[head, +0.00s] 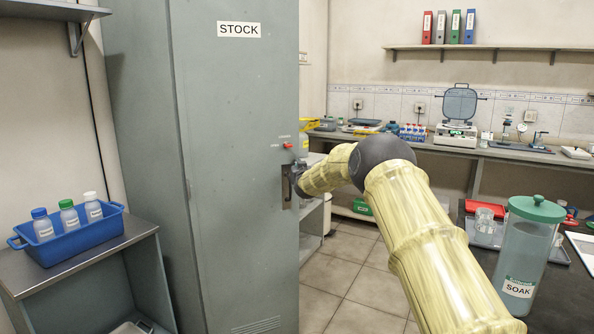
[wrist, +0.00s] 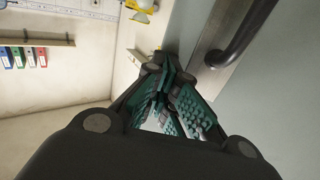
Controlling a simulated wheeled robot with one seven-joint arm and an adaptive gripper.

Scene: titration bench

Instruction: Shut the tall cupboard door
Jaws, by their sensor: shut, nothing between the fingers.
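The tall grey cupboard door (head: 235,120), marked STOCK, fills the left middle of the head view. Its handle plate (head: 287,188) is near the right edge, partly behind my gripper (head: 296,180). In the wrist view the door (wrist: 285,75) is a pale grey-green surface at right, with a dark curved handle (wrist: 243,42) on a metal plate. My gripper (wrist: 166,78) is shut and empty, its fingers to the left of the handle and not around it. Whether they touch the door is unclear. I cannot tell how far the door stands from its frame.
A blue crate of bottles (head: 70,238) stands on a low cabinet at left. A SOAK jar (head: 522,255) stands on the dark bench at right. Tiled floor (head: 345,265) is clear between.

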